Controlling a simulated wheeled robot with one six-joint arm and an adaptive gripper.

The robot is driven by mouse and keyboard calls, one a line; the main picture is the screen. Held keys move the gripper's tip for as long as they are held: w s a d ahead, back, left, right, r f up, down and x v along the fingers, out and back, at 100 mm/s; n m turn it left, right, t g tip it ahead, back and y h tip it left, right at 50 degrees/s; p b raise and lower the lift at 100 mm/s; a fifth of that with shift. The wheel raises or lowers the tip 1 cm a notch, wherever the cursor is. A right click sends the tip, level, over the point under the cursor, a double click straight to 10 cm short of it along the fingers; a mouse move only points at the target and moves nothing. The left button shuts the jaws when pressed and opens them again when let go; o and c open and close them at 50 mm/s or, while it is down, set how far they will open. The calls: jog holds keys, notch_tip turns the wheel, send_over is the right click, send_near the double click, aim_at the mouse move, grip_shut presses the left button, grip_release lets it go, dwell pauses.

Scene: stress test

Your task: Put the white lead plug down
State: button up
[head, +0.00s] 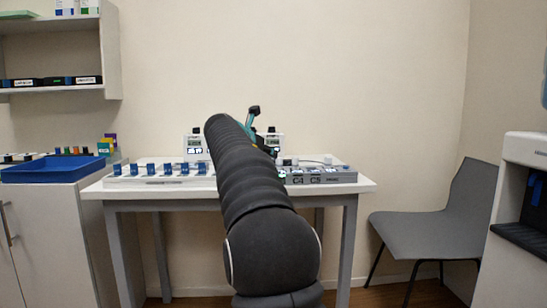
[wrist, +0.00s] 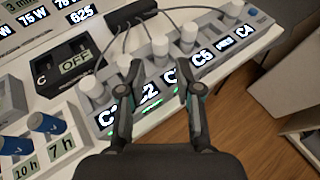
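Several white plugs stand upright in a row on a pale labelled strip (wrist: 262,22), with leads running from their tops. One white plug (wrist: 160,52) shows between my fingers in the wrist view, with a gap on either side. Another white plug (wrist: 92,88) stands to the left. I cannot tell which plug the task means. My gripper (wrist: 158,78) is open above the strip, its fingers apart and nothing seen between their tips. In the head view my arm hides most of the gripper.
The strip lies on a white table (head: 345,186), beside a rack with blue-topped pieces (wrist: 45,124). A black box reading OFF (wrist: 68,68) is behind. A grey chair (head: 440,220) stands to the right, a blue tray (head: 50,174) to the left.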

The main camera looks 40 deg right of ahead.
jog(key=shift+v, duration=1.6)
jog(key=s+a+f+m+t+y, duration=0.1)
jog(key=s+a+f+m+y, duration=0.2)
jog(key=s+a+f+m, duration=0.35)
jog(key=s+a+f+m+y, duration=0.35)
jog(key=s+a, duration=0.45)
jog(key=a, duration=0.3)
jog(key=s+a+f+m+y, duration=0.2)
jog(key=s+a+f+m, duration=0.4)
jog(key=s+f, duration=0.3)
jog(key=s+a+f+m+g+y, duration=0.1)
jog(key=s+a+f+m+y, duration=0.2)
jog(key=s+a+f+m, duration=0.4)
jog(key=s+a+f, duration=0.2)
jog(key=s+f, duration=0.1)
jog(key=s, duration=0.2)
jog(key=shift+s+a+f+y, duration=0.2)
jog(key=shift+s+f+y, duration=0.1)
jog(key=shift+s+y, duration=0.05)
